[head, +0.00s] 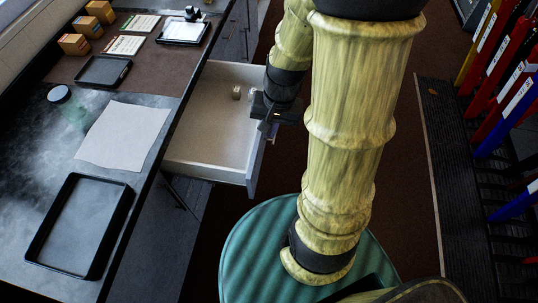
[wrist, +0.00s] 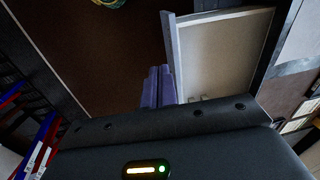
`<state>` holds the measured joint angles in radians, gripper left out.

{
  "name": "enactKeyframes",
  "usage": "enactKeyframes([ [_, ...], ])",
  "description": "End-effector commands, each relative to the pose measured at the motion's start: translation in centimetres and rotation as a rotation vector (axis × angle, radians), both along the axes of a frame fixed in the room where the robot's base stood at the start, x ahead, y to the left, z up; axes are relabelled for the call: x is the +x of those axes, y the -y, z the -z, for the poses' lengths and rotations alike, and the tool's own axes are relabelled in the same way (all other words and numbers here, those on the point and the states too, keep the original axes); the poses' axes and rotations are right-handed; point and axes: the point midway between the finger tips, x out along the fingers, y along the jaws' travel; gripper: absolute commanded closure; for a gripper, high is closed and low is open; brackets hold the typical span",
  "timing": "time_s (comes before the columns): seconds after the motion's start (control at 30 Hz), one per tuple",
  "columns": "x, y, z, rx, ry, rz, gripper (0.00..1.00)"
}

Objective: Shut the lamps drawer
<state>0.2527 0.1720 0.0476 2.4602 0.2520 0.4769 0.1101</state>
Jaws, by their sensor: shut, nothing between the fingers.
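One drawer (head: 207,145) stands pulled out from under the dark worktop, with a pale inside and a grey-blue front panel (head: 254,165). No label on it can be read, so I cannot tell from the pictures that it is the lamps drawer. Small pale items (head: 236,92) lie inside. My gripper (head: 268,128) is at the front panel in the head view, partly hidden by my arm. In the wrist view my gripper's fingers (wrist: 158,86) are together and empty, close beside the outer side of the front panel (wrist: 175,55). I cannot tell whether they touch it.
The worktop carries a black tray (head: 78,225), a white sheet (head: 122,136), a jar (head: 60,94), a smaller tray (head: 103,71) and several small boxes (head: 88,27). A rack of red and blue levers (head: 505,80) stands at the right. Brown floor lies between.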

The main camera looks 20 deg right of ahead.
Motion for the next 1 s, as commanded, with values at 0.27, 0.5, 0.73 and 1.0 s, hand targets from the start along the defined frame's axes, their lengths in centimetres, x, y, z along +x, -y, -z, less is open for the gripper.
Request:
enactKeyframes([
  [0.27, 1.6, 4.5, 11.9, 0.292, -0.182, 0.628, 1.00],
  [0.5, 3.7, 9.3, 19.9, 0.607, -0.289, 1.133, 1.00],
  [0.73, 5.1, 13.4, 23.7, 0.847, -0.330, 1.433, 1.00],
  [1.0, 5.3, 13.9, 23.6, 0.879, -0.334, 1.469, 1.00],
])
